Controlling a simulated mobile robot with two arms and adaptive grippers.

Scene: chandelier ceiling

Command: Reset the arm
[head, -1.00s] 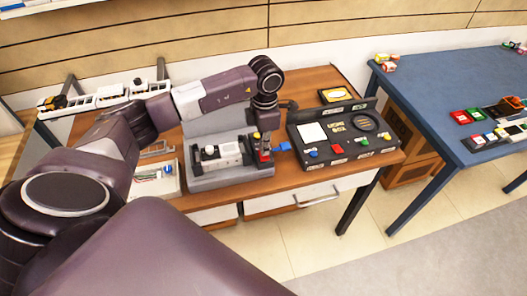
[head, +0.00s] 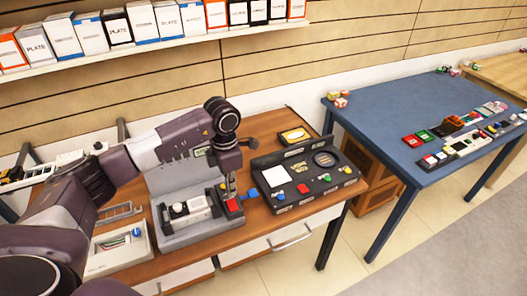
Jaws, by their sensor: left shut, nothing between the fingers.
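My left arm comes in from the left and bends down at its wrist over the wooden table (head: 300,128). My left gripper (head: 231,188) points down and is shut, with nothing held. It is beside the red button (head: 233,205) at the right end of the grey fixture (head: 185,238); I cannot tell whether it touches it. A white block with a round knob (head: 190,211) sits in the fixture. My right gripper does not show.
A black panel (head: 300,205) with coloured buttons stands right of the fixture. A white tray (head: 118,250) lies to its left. A blue table (head: 375,125) with small items stands at the right. A shelf (head: 150,46) of boxes runs above. Floor is open at the lower right.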

